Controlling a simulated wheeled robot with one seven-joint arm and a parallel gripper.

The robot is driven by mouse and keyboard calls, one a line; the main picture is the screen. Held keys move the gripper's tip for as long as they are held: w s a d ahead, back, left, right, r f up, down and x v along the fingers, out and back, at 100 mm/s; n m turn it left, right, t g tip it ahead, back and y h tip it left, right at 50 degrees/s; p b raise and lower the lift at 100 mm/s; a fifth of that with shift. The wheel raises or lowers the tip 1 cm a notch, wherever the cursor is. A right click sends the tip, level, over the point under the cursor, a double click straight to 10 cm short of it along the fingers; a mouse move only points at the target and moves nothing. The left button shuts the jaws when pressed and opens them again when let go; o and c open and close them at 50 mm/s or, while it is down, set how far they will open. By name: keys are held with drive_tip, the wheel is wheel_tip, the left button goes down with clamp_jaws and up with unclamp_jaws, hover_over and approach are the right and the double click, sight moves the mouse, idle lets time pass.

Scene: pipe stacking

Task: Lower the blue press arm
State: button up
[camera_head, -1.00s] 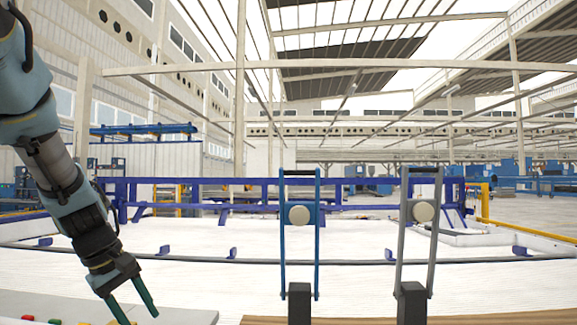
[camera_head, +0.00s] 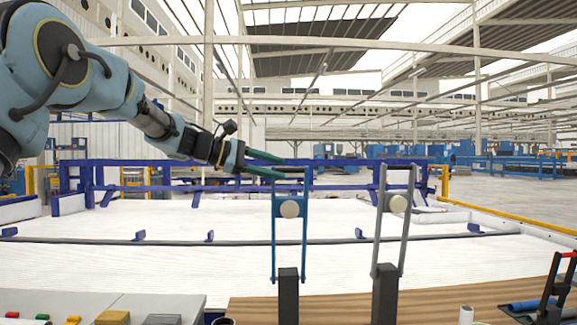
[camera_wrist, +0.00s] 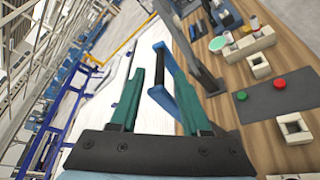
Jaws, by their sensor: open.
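The blue press arm (camera_head: 304,230) stands upright in the head view, a tall frame with a round pale disc, rising from a dark post (camera_head: 288,295). My gripper (camera_head: 284,167) is at its top end, reaching in from the left with green fingers open. In the wrist view, the top of the blue press arm (camera_wrist: 188,108) lies between or just beside the open fingers of my gripper (camera_wrist: 158,68). I cannot tell whether they touch it.
A similar grey press arm (camera_head: 377,230) stands upright to the right on its own dark post (camera_head: 385,292). The wooden table (camera_head: 340,307) carries small parts, including a red button (camera_wrist: 280,83) and a green button (camera_wrist: 241,96). A low panel (camera_head: 165,303) is at front left.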

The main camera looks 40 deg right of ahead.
sight(282, 169)
drive_tip(key=shift+p+x, duration=0.55)
drive_tip(key=shift+x, duration=1.6)
drive_tip(key=shift+c, duration=0.3)
clamp_jaws()
drive_tip(key=shift+f, duration=0.1)
